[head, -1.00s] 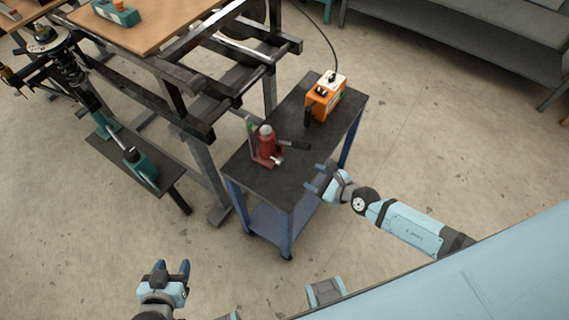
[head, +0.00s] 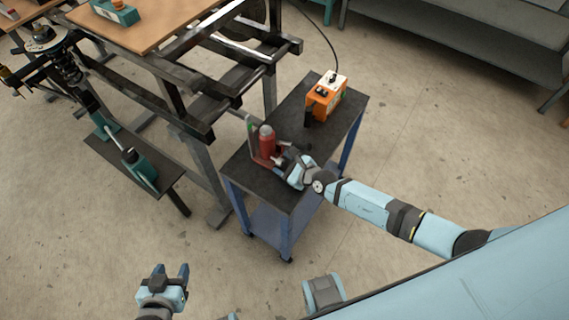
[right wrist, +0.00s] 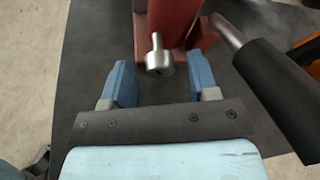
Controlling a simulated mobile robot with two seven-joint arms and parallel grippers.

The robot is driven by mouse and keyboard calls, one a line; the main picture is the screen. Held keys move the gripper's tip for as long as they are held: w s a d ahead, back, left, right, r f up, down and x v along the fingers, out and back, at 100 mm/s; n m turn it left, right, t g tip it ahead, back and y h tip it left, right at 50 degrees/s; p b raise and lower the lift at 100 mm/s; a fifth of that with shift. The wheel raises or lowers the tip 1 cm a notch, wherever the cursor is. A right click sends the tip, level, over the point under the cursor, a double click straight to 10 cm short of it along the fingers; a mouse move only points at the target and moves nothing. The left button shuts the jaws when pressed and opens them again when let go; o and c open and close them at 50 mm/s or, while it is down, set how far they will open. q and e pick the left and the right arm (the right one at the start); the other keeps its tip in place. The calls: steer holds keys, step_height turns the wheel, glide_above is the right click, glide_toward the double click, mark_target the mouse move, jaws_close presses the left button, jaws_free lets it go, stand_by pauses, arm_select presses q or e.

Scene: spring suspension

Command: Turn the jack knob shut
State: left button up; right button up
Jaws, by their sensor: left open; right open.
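The red bottle jack (head: 267,142) stands on the dark top of a small blue cart. In the right wrist view the jack's red body (right wrist: 172,22) is at the top centre, and its silver knob (right wrist: 159,58) sticks out towards me. My right gripper (head: 282,157) is at the jack, open. In the right wrist view its two blue fingers (right wrist: 162,82) stand either side of the knob, with a gap on both sides. The jack's black-gripped handle (right wrist: 275,85) passes just right of the right finger. My left gripper (head: 172,272) is open and empty, low over the floor, away from the cart.
An orange box (head: 325,98) with a cable stands at the back of the cart top (head: 290,119). A dark metal frame bench (head: 190,110) is close on the left. A teal jack (head: 138,168) stands on a lower plate there. The floor right of the cart is clear.

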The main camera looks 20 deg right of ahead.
steer(key=c, duration=0.9)
steer(key=shift+d+f+m+b, duration=0.1)
steer(key=shift+f+m+b, duration=0.15)
steer(key=shift+b, duration=0.35)
steer(key=shift+c, duration=0.2)
steer(key=shift+w+m+g+y+b, duration=0.1)
steer(key=shift+m+g+y+b, duration=0.35)
steer(key=shift+m+b, duration=0.4)
steer(key=shift+d+g+b, duration=0.1)
steer(key=shift+g+b, duration=0.15)
steer(key=shift+b, duration=0.2)
steer(key=shift+r+m+y, duration=0.1)
steer(key=shift+m+y, duration=0.15)
steer(key=shift+m, duration=0.15)
steer(key=shift+r+b, duration=0.1)
steer(key=shift+b, duration=0.2)
steer(key=shift+m, duration=0.3)
